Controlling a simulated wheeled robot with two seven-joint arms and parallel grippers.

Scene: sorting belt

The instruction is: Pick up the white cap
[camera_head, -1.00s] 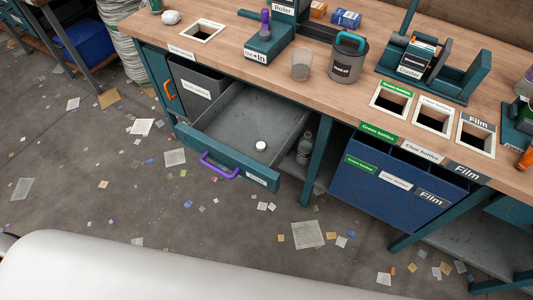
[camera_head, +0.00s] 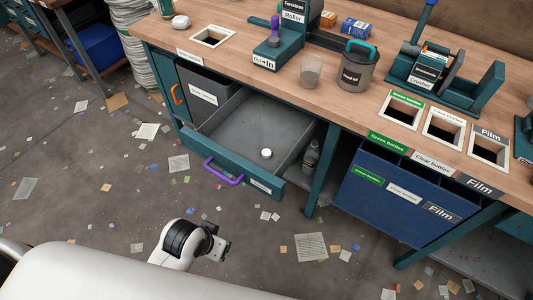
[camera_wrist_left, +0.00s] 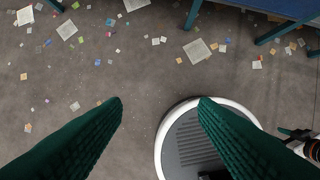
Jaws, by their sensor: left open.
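The white cap (camera_head: 266,153) is a small round piece lying on the floor of the open grey drawer (camera_head: 235,135), near its front right part. My left gripper (camera_head: 222,248) is low in the head view, in front of the drawer and well apart from the cap. The cap does not show in that view. Part of what looks like my right gripper (camera_wrist_left: 295,135) shows at the right edge there; its jaw is unclear.
The drawer's teal front with a purple handle (camera_head: 223,171) faces me. A grey bin (camera_head: 205,90) stands left of the drawer, a clear bottle (camera_head: 311,155) right of it. A blue bin (camera_head: 390,207) is further right. Paper scraps litter the open floor.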

